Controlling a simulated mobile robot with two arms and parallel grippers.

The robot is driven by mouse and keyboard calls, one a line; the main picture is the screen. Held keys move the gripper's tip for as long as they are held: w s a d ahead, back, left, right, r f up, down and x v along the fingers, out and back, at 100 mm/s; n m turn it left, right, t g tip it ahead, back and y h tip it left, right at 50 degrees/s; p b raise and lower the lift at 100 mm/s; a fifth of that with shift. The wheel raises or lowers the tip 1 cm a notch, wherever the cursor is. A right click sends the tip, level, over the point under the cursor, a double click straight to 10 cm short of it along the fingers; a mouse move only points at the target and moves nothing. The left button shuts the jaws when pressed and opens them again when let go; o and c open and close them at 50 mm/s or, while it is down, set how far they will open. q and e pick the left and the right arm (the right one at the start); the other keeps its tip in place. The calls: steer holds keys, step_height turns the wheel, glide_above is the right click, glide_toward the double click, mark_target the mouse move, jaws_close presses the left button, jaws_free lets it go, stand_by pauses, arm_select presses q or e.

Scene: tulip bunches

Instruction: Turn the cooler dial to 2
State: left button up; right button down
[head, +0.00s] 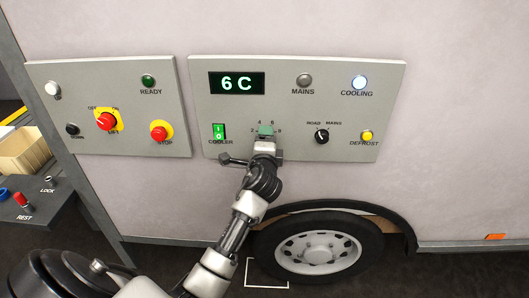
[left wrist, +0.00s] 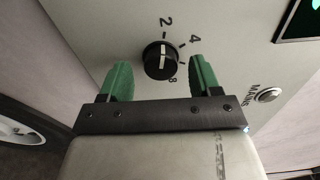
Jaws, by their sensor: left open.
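The cooler dial (left wrist: 160,60) is a round black knob with a white line, on a grey panel (head: 350,78). My left gripper (head: 265,130) covers the dial in the head view. In the left wrist view my left gripper (left wrist: 160,82) is open, its green fingers on either side of the dial with gaps. The display (head: 237,83) reads 6 C. My right gripper is not in view.
Near the dial are the green cooler switch (head: 218,131), the road/mains knob (head: 321,136), the yellow defrost button (head: 366,136) and the lit cooling lamp (head: 359,82). Another panel (head: 60,108) with a red knob and stop button is at left. A wheel (head: 318,250) is below.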

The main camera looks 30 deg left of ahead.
arm_select(q)
steer(key=b+v, duration=0.1)
steer(key=v, duration=0.8)
steer(key=shift+s+b, duration=0.3)
steer(key=shift+s, duration=0.1)
steer(key=shift+d, duration=0.15)
steer(key=d+f+g+h, duration=0.1)
steer(key=d+f+h, duration=0.1)
steer(key=f, duration=0.8)
steer(key=d+f+g+h, duration=0.2)
steer(key=f+h, duration=0.1)
steer(key=f, duration=0.7)
steer(key=s+d+f+n+g+h, duration=0.1)
steer(key=s+d+f+g, duration=0.15)
steer(key=f, duration=0.65)
steer(key=s+d+f+n+g+h, duration=0.1)
steer(key=s+f, duration=0.3)
steer(key=f, duration=0.4)
steer(key=s+d+f+n+g+h, duration=0.1)
steer(key=s+f+n+g+h, duration=0.15)
steer(key=s+f, duration=1.15)
steer(key=s+f+n+g, duration=0.2)
steer(key=s+f, duration=0.2)
steer(key=s, duration=0.7)
steer(key=s+f+n+g, duration=0.3)
steer(key=s+f, duration=0.2)
steer(key=s, duration=0.7)
steer(key=shift+s, duration=0.3)
